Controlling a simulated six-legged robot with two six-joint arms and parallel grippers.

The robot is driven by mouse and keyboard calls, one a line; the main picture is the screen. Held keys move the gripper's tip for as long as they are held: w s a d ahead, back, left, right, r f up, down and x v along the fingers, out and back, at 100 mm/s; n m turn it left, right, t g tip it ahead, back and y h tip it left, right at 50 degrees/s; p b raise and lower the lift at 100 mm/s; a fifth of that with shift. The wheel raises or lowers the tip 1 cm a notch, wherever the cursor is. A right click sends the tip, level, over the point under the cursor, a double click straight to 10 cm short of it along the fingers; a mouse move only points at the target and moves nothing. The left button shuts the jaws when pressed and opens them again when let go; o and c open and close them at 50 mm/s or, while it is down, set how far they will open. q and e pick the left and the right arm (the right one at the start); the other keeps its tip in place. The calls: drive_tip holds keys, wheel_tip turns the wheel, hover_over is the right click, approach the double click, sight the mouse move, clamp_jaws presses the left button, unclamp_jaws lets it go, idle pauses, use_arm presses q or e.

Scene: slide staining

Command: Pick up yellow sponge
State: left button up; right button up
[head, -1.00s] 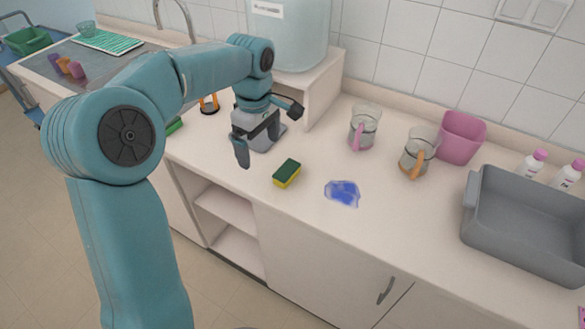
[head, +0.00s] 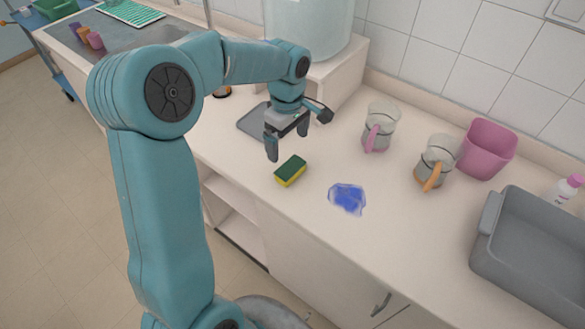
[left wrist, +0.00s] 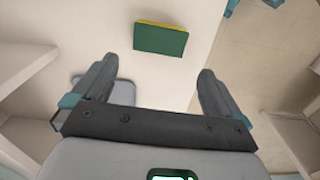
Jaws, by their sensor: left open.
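The yellow sponge (head: 290,171) has a dark green top and lies flat on the counter near its front edge. It also shows in the left wrist view (left wrist: 160,40), beyond the fingertips and roughly between their lines. My left gripper (head: 288,140) is open and empty, pointing down above the counter, just behind and left of the sponge in the head view. In the left wrist view its two fingers (left wrist: 153,80) stand wide apart with nothing between them. The right gripper is in neither view.
A blue stain or cloth (head: 347,198) lies right of the sponge. Two jugs, one pink-handled (head: 379,128) and one orange-handled (head: 436,160), a pink bin (head: 487,148) and a grey tub (head: 487,230) stand further right. A grey plate (head: 252,124) lies behind the gripper.

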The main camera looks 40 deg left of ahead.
use_arm(q)
hover_over(290, 168)
drive_tip(key=a, duration=0.1)
drive_tip(key=f, duration=0.5)
drive_tip(key=shift+w, duration=0.2)
drive_tip(key=shift+s+d+f+p, duration=0.25)
drive_tip(key=shift+f+p, duration=0.05)
drive_tip(key=shift+p, duration=0.1)
drive_tip(key=f, duration=0.3)
drive_tip(key=f+p, duration=0.1)
drive_tip(key=shift+w+d+f, duration=0.15)
drive_tip(key=shift+w+f, duration=0.1)
drive_tip(key=shift+f, duration=0.1)
drive_tip(key=shift+s+d, duration=0.1)
drive_tip(key=shift+s, duration=0.05)
drive_tip(key=c, duration=0.6)
